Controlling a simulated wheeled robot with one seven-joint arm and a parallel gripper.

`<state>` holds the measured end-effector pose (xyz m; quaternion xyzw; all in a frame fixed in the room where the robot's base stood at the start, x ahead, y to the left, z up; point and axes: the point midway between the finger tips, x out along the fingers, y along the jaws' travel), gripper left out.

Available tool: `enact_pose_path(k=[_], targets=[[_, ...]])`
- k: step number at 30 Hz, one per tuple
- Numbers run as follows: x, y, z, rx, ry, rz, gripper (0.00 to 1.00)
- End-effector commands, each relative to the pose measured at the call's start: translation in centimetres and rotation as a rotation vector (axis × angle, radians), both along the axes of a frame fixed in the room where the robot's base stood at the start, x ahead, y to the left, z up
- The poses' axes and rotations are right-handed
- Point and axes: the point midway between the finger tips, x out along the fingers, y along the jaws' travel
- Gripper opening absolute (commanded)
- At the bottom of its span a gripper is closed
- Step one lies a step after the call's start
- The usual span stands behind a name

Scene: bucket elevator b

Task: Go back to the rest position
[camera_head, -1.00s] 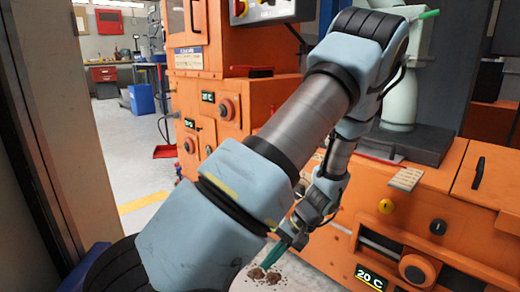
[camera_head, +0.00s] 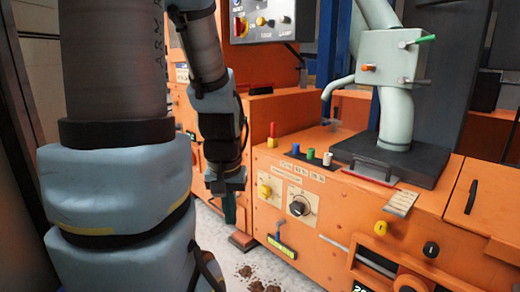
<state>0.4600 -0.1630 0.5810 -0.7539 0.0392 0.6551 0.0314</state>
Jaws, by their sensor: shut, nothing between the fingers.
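My gripper (camera_head: 229,208) hangs at the end of my folded arm, left of the middle in the head view. Its dark green fingers point down, in front of the orange machine and above the floor. It is shut and holds nothing. Its fingertips touch nothing that I can see.
The orange machine (camera_head: 330,205) fills the middle and right, with knobs, levers and coloured buttons. A pale green pipe with a box (camera_head: 387,58) stands on a dark base (camera_head: 390,158). A grey control panel (camera_head: 264,20) is at the top. Brown crumbs (camera_head: 262,286) lie on the floor (camera_head: 236,262).

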Motion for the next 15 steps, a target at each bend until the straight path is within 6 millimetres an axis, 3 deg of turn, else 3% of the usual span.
enact_pose_path(k=[1,8,15], targets=[[0.0,0.0,2.0,0.0,0.0,0.0,0.0],[0.0,0.0,7.5,0.0,0.001,0.0,0.0],[0.0,0.0,15.2,0.0,0.001,0.0,0.0]])
